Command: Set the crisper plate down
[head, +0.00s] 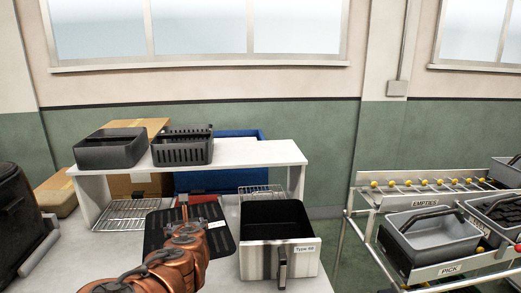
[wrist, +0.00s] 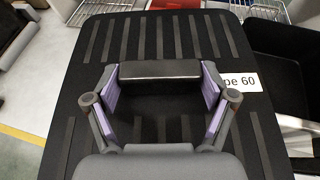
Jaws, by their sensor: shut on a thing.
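The crisper plate (head: 160,226) is a flat black slotted plate, seen in the head view just left of the fryer drawer and above the table. In the wrist view the plate (wrist: 85,110) fills the middle, with a white label ending in "pe 60" at its right. My gripper (wrist: 160,92) is shut on the plate near its centre; its purple-padded fingers stand at both sides of a dark raised part. In the head view my copper-coloured arm hides the fingers. The fryer drawer (head: 258,262), black inside with a steel front and handle, stands open-topped on the table.
A white shelf (head: 240,155) stands behind, with a black bin (head: 110,150) and a slotted black basket (head: 183,150) on top. Wire racks (head: 125,213) lie below it. A black appliance (head: 18,215) is at far left. A roller conveyor (head: 430,188) with grey drawers is at right.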

